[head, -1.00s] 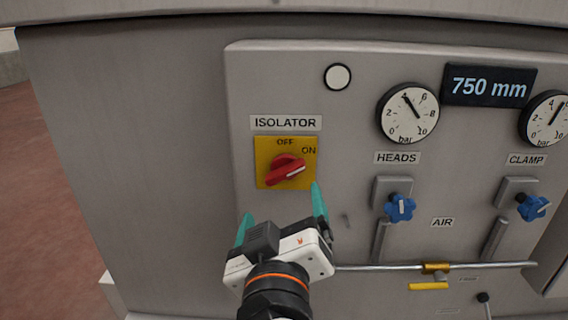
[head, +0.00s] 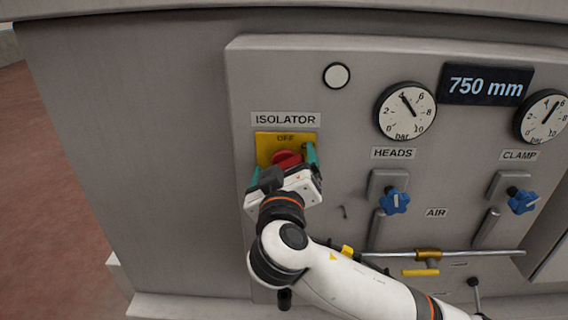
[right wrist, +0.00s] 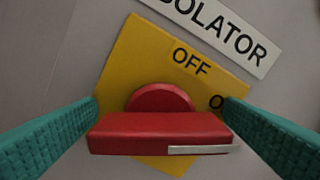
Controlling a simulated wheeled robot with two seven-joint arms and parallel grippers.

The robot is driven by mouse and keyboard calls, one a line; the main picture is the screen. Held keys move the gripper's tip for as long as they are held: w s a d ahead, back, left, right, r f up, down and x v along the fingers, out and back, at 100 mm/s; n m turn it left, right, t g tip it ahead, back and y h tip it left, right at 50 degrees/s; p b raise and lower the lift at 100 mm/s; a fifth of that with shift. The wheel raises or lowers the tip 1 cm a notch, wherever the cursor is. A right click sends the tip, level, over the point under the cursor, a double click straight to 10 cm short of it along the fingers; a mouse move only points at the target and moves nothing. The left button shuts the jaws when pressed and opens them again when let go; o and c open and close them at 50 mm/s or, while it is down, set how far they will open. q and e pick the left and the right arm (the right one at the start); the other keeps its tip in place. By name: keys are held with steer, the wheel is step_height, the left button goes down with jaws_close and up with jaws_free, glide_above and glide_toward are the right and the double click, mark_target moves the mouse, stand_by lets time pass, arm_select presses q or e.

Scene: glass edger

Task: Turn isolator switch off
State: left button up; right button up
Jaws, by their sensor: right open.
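The isolator switch is a red rotary handle (head: 287,158) on a yellow plate (head: 265,142), under the ISOLATOR label. In the right wrist view the red handle (right wrist: 150,132) fills the lower middle, with a white mark at its right end. That end lies on the side of the partly hidden ON lettering; OFF shows above the handle. My right gripper (head: 283,167) is open, with its teal fingers on either side of the handle. In the head view it hides the handle's lower part and ON. I cannot tell whether the fingers touch the handle. My left gripper is not in view.
To the right are the HEADS blue knob (head: 394,200), the CLAMP blue knob (head: 522,201) and two gauges. A horizontal pipe with a yellow-handled valve (head: 421,272) runs below, partly behind my right arm. The panel left of the switch is bare.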

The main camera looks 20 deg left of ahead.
steer(key=shift+c, duration=0.5)
steer(key=c, duration=0.9)
steer(key=shift+o, duration=0.2)
steer(key=shift+n, duration=0.3)
steer(key=shift+f+n+b, duration=0.1)
steer(key=shift+n+b, duration=0.25)
steer(key=shift+n, duration=1.45)
steer(key=n+p, duration=0.1)
steer(key=n, duration=0.1)
steer(key=shift+a+n, duration=0.1)
steer(key=shift+n, duration=0.2)
steer(key=n+p, duration=0.2)
steer(key=n, duration=0.3)
steer(key=shift+f, duration=0.1)
